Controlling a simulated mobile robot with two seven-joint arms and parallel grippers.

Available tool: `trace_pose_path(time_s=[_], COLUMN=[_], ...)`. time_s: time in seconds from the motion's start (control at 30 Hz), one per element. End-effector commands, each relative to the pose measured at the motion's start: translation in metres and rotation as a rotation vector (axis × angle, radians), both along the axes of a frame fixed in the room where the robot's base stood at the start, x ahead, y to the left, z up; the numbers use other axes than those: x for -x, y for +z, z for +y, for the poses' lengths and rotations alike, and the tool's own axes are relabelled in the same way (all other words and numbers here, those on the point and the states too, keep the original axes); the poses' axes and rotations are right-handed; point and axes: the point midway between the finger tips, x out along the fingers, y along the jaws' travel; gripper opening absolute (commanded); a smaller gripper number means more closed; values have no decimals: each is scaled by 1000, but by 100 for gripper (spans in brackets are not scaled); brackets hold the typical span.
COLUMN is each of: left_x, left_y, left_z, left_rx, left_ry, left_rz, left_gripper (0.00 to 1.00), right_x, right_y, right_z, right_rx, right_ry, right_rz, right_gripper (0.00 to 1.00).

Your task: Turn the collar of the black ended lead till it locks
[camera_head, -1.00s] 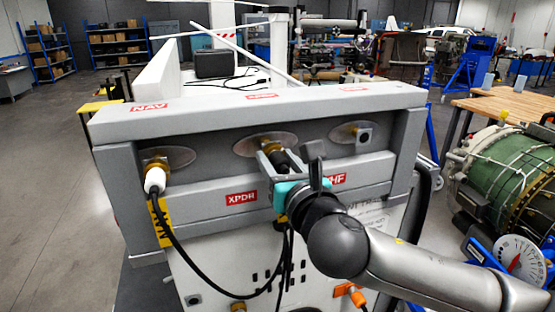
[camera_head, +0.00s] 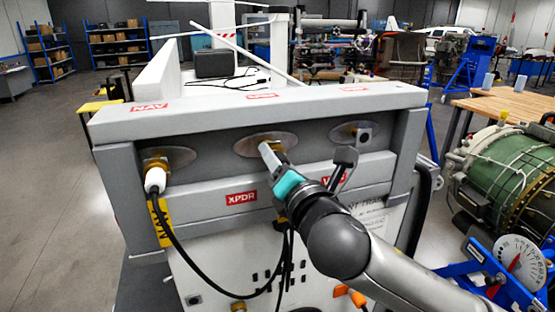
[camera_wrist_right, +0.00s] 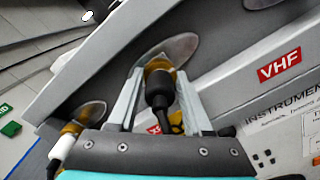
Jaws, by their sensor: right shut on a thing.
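The black ended lead (camera_wrist_right: 160,88) is seated at the brass middle socket, which sits on an oval plate (camera_head: 250,145) of the grey panel. My right gripper (camera_head: 270,155) is shut on its collar (camera_wrist_right: 158,66), with one finger on each side in the right wrist view. In the head view the gripper hides most of the plug, and the lead's cable hangs below. The white ended lead (camera_head: 154,180) is in the left socket, under the NAV label; it also shows in the right wrist view (camera_wrist_right: 62,148). My left gripper is not in view.
The right socket (camera_head: 363,137) is empty. Red labels, including XPDR (camera_head: 241,197), are on the panel. A black box (camera_head: 212,63) stands on top behind. A green engine (camera_head: 500,175) and a wooden bench (camera_head: 515,108) are at the right.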

Motion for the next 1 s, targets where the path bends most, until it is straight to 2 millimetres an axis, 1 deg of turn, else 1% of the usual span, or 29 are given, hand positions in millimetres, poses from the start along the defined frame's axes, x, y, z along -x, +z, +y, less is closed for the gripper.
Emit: trace_pose_path(time_s=[0.23, 0.67, 0.7, 0.93, 1.0], left_x=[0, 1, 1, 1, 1], left_y=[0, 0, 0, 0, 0], left_z=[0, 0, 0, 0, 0], left_rx=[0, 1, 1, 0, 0], left_ry=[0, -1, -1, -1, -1], left_rz=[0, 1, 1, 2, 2], left_gripper=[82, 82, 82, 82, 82], right_x=[0, 0, 0, 0, 0], right_y=[1, 1, 1, 1, 1], right_z=[0, 0, 0, 0, 0], right_rx=[-60, -68, -68, -66, -66], right_ry=[-1, -1, -1, 0, 0], right_rz=[17, 20, 20, 20, 20], right_gripper=[0, 0, 53, 79, 81])
